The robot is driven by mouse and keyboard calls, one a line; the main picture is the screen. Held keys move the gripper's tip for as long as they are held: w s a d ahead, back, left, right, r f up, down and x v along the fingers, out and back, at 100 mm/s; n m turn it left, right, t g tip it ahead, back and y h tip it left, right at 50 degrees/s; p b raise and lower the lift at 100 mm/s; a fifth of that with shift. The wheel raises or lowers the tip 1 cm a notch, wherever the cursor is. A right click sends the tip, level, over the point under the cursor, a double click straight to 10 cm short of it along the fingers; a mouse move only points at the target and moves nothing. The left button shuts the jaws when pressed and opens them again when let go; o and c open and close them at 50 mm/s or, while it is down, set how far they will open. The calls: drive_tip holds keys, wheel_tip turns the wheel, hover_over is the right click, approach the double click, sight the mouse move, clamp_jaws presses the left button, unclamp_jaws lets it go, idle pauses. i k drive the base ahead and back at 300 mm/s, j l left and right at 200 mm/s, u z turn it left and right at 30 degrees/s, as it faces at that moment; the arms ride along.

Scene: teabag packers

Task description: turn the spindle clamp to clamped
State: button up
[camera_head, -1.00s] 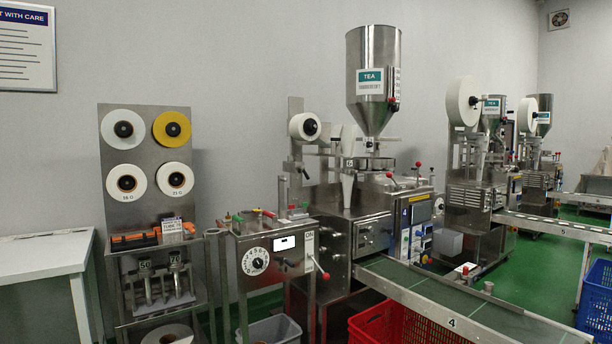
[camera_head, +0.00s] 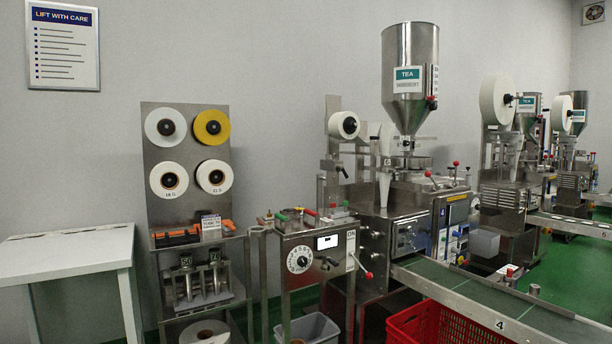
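The nearest teabag packer (camera_head: 395,205) stands right of centre, with a steel tea hopper (camera_head: 410,75) on top. A white paper roll (camera_head: 340,125) sits on a spindle at its upper left, with a black knob (camera_head: 349,125) at the roll's centre. A small dark-ended lever (camera_head: 345,172) shows below the roll. I cannot tell which of these parts is the spindle clamp, or how it is set. My gripper is not in view.
A rack (camera_head: 185,140) holds several paper rolls. A steel stand (camera_head: 312,255) with a dial and a red-tipped lever (camera_head: 368,274) stands before the packer. A white table (camera_head: 70,250) is at left. A conveyor (camera_head: 460,285) and red crate (camera_head: 450,325) are at lower right.

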sight(339, 166)
drive_tip(key=i+u, duration=0.2)
drive_tip(key=i, duration=0.2)
drive_tip(key=i+l+u, duration=0.2)
drive_tip(key=i, duration=0.2)
drive_tip(key=i+l+u, duration=0.15)
drive_tip(key=i, duration=0.2)
